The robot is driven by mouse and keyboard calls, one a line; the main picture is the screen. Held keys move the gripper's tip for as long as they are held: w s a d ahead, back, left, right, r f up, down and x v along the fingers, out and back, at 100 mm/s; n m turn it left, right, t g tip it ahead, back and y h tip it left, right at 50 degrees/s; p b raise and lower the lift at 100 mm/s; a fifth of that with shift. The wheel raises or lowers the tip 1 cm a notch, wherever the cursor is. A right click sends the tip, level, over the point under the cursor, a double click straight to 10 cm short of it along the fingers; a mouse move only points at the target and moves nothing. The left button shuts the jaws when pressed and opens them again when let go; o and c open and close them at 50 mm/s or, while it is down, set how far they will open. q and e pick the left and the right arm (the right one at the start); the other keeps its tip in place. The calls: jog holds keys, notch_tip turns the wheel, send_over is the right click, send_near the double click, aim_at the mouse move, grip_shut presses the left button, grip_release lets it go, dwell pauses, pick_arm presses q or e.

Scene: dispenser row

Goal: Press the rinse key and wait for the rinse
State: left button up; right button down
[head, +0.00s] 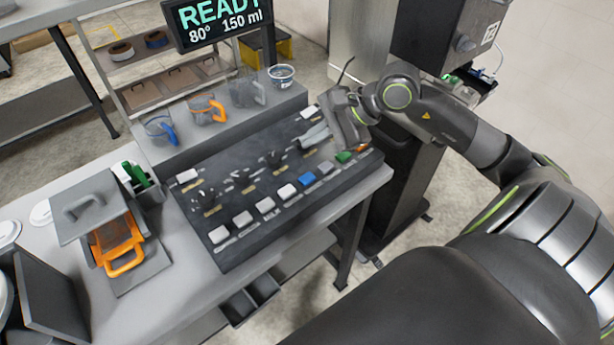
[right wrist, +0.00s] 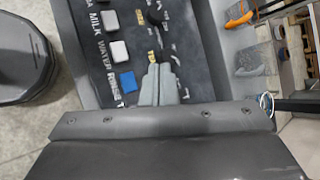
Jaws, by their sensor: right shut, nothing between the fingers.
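The dark key panel (head: 235,225) lies on the bench with a front row of keys. The blue key (head: 307,178) sits between a white key and a grey key. In the right wrist view the blue key (right wrist: 127,82) is beside the label RINSE. My right gripper (head: 302,143) is shut and empty, over the panel behind the blue key. In the right wrist view its closed fingertips (right wrist: 161,70) are right of the blue key and apart from it in the picture. The display (head: 218,22) reads READY, 80°, 150 ml. My left gripper is out of view.
A green key (head: 344,156) and an orange key lie at the panel's right end. Jugs with blue, orange (head: 207,109) and grey handles and a cup (head: 282,76) stand on the ledge behind.

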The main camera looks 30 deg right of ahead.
jog(key=b, duration=0.4)
send_over(312, 178)
notch_tip(312, 178, down, 8)
jog(key=shift+r, duration=0.25)
jog(key=shift+f+b, duration=0.55)
jog(key=shift+b, duration=0.1)
dwell(1.2)
jog(key=shift+f+b, duration=0.4)
jog(key=shift+b, duration=0.4)
jog(key=shift+f+b, duration=0.45)
jog(key=shift+b, duration=0.25)
dwell(0.4)
jog(key=shift+r, duration=0.1)
jog(key=shift+r+p, duration=0.35)
jog(key=shift+r, duration=0.45)
